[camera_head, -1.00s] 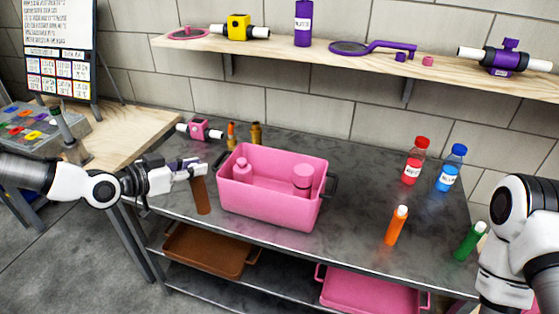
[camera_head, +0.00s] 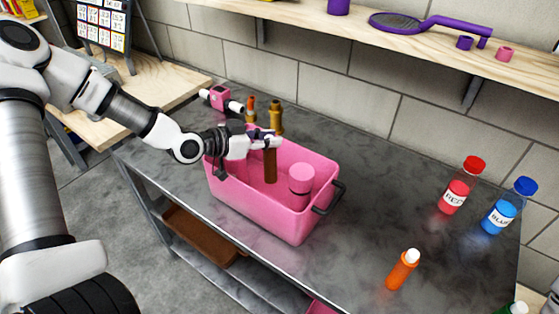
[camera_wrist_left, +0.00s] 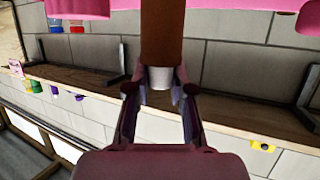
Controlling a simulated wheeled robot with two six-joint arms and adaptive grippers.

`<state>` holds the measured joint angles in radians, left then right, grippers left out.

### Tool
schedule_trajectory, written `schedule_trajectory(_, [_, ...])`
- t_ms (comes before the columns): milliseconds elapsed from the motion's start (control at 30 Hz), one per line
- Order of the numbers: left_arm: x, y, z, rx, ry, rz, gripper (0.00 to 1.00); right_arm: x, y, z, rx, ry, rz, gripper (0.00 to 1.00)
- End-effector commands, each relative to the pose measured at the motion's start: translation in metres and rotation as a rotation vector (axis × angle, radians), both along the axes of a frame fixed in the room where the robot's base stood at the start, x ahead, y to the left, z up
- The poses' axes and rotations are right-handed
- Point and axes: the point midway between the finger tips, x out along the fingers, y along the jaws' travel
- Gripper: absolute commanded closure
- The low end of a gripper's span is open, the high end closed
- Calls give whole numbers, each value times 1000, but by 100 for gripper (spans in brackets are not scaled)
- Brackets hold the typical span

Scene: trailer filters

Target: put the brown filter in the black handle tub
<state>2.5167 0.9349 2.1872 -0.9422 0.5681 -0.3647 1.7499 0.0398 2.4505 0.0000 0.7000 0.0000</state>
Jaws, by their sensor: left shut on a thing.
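The brown filter (camera_head: 270,167) hangs upright from my left gripper (camera_head: 264,142), its lower part inside the opening of the pink tub with black handles (camera_head: 258,213). In the left wrist view my left gripper (camera_wrist_left: 161,92) is shut on the white end of the brown filter (camera_wrist_left: 163,32). The pink tub's edge (camera_wrist_left: 240,4) shows at the top of that view. I cannot tell whether the filter touches the tub floor. My right gripper is not in view.
A pink-capped container (camera_head: 300,184) stands inside the tub at its right. Brown-gold fittings (camera_head: 276,116) and a pink part (camera_head: 219,98) are behind the tub. A red bottle (camera_head: 459,187), a blue bottle (camera_head: 509,207) and an orange bottle (camera_head: 402,269) stand right. The table between is clear.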

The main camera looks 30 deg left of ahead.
Motion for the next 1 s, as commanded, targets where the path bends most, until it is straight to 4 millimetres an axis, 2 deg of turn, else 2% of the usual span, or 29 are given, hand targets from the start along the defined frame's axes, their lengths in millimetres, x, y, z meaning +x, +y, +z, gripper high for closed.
schedule_trajectory(33, [0, 0, -14, 4, 6, 0, 100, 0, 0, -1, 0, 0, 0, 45])
schedule_trajectory(400, [0, 0, -72, 2, 4, -1, 100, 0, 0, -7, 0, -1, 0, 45])
schedule_trajectory(767, [0, 0, -77, 1, 0, 0, 100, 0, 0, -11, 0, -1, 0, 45])
schedule_trajectory(800, [0, 0, -75, 1, 0, 0, 67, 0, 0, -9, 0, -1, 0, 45])
schedule_trajectory(833, [0, 0, -75, 1, 0, 0, 57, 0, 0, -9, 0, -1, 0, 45])
schedule_trajectory(867, [0, 0, -75, 1, 0, 0, 53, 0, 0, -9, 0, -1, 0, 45])
schedule_trajectory(1000, [0, 0, -75, 1, 0, 0, 53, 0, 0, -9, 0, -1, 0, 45])
